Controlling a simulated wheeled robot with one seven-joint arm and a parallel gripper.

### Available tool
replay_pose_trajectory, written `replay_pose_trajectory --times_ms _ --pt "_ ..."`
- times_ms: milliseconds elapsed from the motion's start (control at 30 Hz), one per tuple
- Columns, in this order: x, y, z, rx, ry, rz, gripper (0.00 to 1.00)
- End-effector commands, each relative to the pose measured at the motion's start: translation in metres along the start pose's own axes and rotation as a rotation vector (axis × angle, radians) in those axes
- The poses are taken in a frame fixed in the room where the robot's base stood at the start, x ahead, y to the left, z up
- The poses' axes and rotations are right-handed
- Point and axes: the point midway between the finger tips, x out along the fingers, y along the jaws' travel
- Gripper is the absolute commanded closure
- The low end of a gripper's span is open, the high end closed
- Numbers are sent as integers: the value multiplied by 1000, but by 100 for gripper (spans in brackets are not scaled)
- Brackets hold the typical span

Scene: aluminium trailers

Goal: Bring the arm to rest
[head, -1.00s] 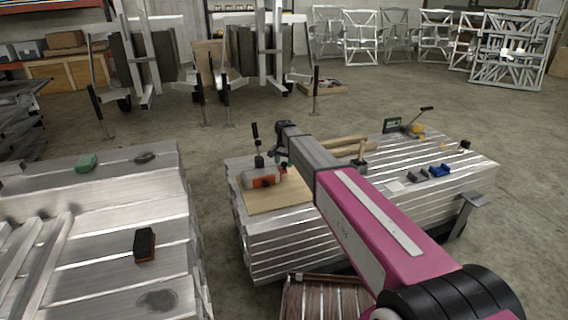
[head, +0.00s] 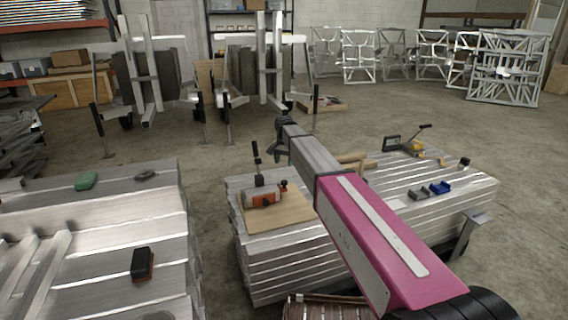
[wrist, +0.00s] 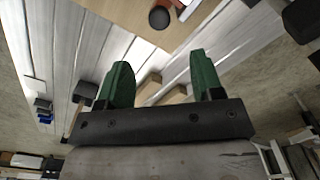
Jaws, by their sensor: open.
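My gripper (wrist: 160,82) shows in the wrist view with two green fingers set wide apart and nothing between them. In the head view my arm reaches out over the slatted metal table, and my gripper (head: 281,150) is at its far end, small and partly hidden by the wrist. The metal table (head: 285,270) lies below the arm. On it is a wooden board (head: 285,212) with an orange and grey tool (head: 262,196) on top, left of my arm and apart from the gripper.
Blue (head: 440,187) and grey blocks lie on the table's right side. A second metal table (head: 100,225) at left holds a green block (head: 86,180) and a black-and-red brush (head: 142,264). White frames (head: 505,70) stand at the back right.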

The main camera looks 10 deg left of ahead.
Motion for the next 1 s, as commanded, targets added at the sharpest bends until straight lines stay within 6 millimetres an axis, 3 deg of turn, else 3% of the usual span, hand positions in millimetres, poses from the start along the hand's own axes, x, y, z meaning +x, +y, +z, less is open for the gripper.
replay_pose_trajectory --times_ms 133,233,467,700,900,1000 --pt "4 9 3 -4 0 0 39" --pt "18 39 12 -20 -2 2 39" --pt "72 166 57 -106 -2 1 39" --pt "115 293 126 -213 0 1 39" --pt "134 370 184 -292 3 0 39" --pt "139 392 202 -319 5 0 39"
